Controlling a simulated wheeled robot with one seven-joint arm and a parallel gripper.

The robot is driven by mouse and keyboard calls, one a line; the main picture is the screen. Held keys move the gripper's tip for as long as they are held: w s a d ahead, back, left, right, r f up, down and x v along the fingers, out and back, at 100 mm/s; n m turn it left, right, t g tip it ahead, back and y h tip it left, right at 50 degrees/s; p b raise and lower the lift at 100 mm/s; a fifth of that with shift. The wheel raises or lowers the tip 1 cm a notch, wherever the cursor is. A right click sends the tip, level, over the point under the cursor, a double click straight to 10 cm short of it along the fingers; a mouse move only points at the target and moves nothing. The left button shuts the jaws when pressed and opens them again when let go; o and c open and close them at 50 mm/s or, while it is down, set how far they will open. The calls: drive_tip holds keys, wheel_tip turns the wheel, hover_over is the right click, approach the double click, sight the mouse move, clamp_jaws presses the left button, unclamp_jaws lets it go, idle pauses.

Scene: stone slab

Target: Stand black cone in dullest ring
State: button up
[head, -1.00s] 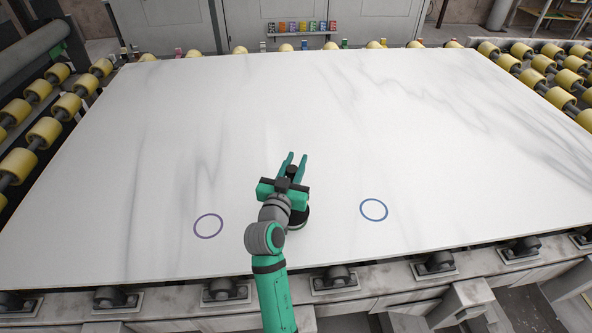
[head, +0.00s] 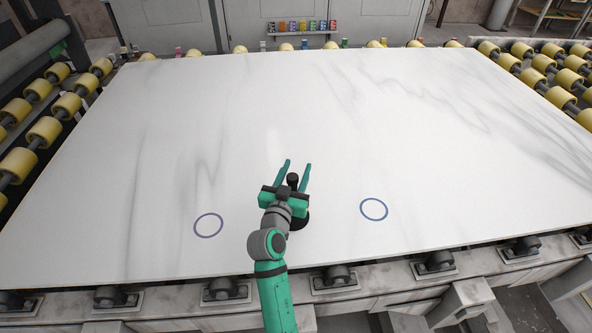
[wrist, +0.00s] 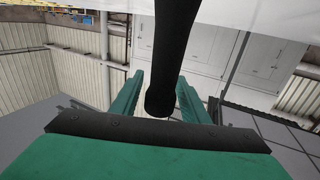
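The black cone (head: 303,219) is on the slab, between the two rings and outside both. In the head view my gripper covers most of it; its dark tip shows between the fingers. In the wrist view the cone (wrist: 172,50) runs down from the top edge to a rounded end between the fingers. My gripper (head: 298,164) is open around the cone's upper part, with the fingers spread. A dull purple ring (head: 208,237) lies to the left of my arm. A stronger blue ring (head: 375,220) lies to the right.
The white marble slab (head: 420,130) is otherwise clear. Yellow rollers (head: 45,132) line its left, right and far sides. Dark rollers (head: 336,277) run along the near edge. A shelf of small coloured items (head: 300,28) is on the far wall.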

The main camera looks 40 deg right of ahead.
drive_tip(key=shift+r, duration=0.2)
drive_tip(key=v, duration=1.2)
drive_tip(key=s+a+f+n+t+y, duration=0.1)
drive_tip(key=a+f, duration=0.2)
drive_tip(key=s+a+f+n+t+y, duration=0.1)
drive_tip(key=a+f+n+y, duration=0.1)
drive_tip(key=a+f, duration=0.1)
drive_tip(key=s+a+f+n+y, duration=0.1)
drive_tip(key=a+f, duration=0.2)
drive_tip(key=shift+a+f+n+t+y, duration=0.25)
drive_tip(key=shift+a+n+t+y, duration=0.15)
drive_tip(key=s+a+f+n+t+y, duration=0.1)
drive_tip(key=s+a+f+n+y, duration=0.4)
drive_tip(key=s+a, duration=0.4)
drive_tip(key=s+a+r+y, duration=0.1)
drive_tip(key=s+a+y, duration=0.1)
drive_tip(key=s+a, duration=0.3)
drive_tip(key=s+a+r+n+t+y, duration=0.1)
drive_tip(key=s+a, duration=0.5)
drive_tip(key=s, duration=0.7)
drive_tip(key=shift+s+y, duration=0.2)
drive_tip(key=shift+y, duration=0.7)
